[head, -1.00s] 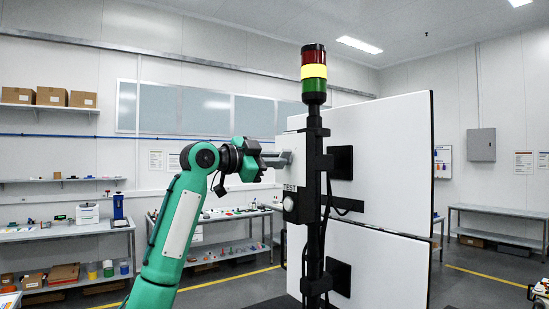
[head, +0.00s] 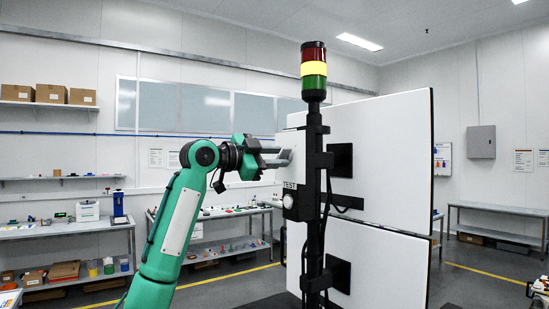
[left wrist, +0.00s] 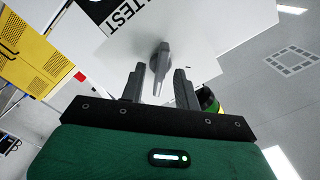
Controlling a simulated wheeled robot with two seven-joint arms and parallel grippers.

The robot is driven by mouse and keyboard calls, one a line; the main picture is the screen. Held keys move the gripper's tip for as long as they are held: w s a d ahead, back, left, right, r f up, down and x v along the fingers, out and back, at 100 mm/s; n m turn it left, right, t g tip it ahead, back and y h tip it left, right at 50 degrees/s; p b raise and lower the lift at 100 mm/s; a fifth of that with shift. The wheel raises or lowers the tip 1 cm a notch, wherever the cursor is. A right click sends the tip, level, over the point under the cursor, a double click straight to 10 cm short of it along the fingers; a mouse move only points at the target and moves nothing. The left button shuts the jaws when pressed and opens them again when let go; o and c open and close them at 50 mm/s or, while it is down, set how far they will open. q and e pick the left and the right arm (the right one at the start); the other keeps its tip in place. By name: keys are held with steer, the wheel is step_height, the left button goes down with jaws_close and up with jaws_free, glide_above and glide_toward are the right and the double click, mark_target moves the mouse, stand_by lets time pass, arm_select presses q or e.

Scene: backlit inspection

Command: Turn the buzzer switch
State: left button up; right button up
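The buzzer switch is a grey knob (left wrist: 160,62) on a white face beside a black-on-white TEST label (left wrist: 128,14) in the left wrist view. I cannot tell how far the fingertips are from the knob. My right gripper is not in view.
A red, yellow and green signal tower (head: 314,70) tops the dark post (head: 313,150). Large white panels (head: 385,150) stand right behind it. Benches with small parts (head: 65,229) line the left wall, well back.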

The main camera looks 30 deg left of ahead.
arm_select(q)
steer(key=shift+s+a+f, duration=0.1)
steer(key=shift+s, duration=0.15)
steer(key=b+v, duration=0.5)
steer(key=v, duration=0.8)
steer(key=shift+s+b, duration=0.15)
steer(key=shift+b, duration=0.2)
